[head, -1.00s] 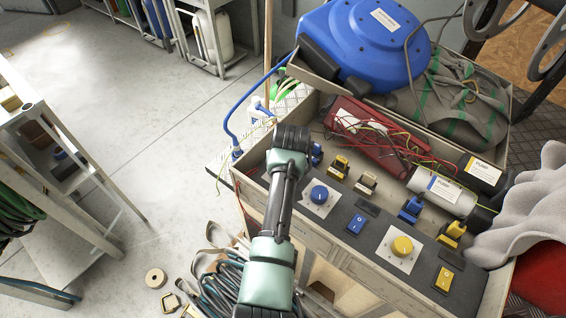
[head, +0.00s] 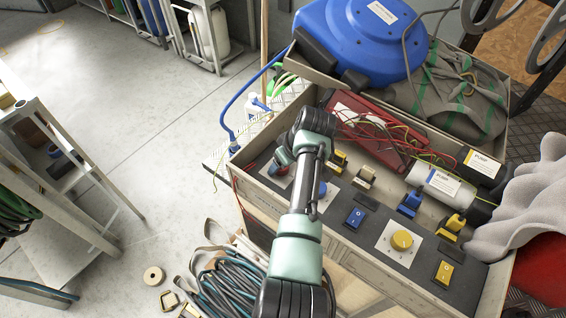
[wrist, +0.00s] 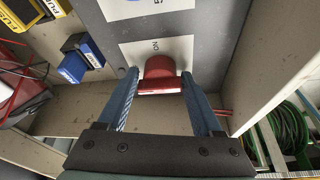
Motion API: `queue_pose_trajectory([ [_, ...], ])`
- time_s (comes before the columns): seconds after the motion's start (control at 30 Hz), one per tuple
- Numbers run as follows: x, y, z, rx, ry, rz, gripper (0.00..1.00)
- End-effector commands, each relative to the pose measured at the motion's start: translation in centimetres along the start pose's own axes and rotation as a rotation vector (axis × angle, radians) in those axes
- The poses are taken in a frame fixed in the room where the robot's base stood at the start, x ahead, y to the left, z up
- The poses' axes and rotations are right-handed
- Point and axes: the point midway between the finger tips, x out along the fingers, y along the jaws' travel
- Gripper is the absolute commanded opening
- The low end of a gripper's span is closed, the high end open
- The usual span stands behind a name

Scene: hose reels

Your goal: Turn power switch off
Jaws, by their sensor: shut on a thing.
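A red knob (wrist: 160,69) sits on a white plate (wrist: 140,53) marked "ON", on the dark panel of the wooden console. In the wrist view my gripper (wrist: 160,80) has one blue finger on each side of the knob and is shut on it. In the head view my gripper (head: 282,158) is at the left end of the panel, where only a sliver of red shows beneath it. My arm hides part of a blue knob (head: 322,188) to the right. A yellow knob (head: 402,240) is farther right.
Blue and yellow rocker switches (head: 355,218) and several plugs line the panel. Open floor (head: 130,130) is on the left.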

Motion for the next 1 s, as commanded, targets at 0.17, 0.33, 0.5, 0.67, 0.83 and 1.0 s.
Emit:
queue_pose_trajectory([
  [0.17,0.0,0.0,0.0,-0.006,0.0,-0.001,0.12],
  [0.33,0.0,0.0,0.0,-0.006,0.0,-0.001,0.12],
  [0.5,0.0,0.0,0.0,-0.006,0.0,-0.001,0.81],
  [0.67,0.0,0.0,0.0,-0.005,0.0,0.0,0.81],
  [0.83,-0.5,0.0,-0.1,-0.004,0.001,0.0,0.81],
  [1.0,-2.5,0.1,-0.1,-0.004,0.002,0.001,0.81],
])
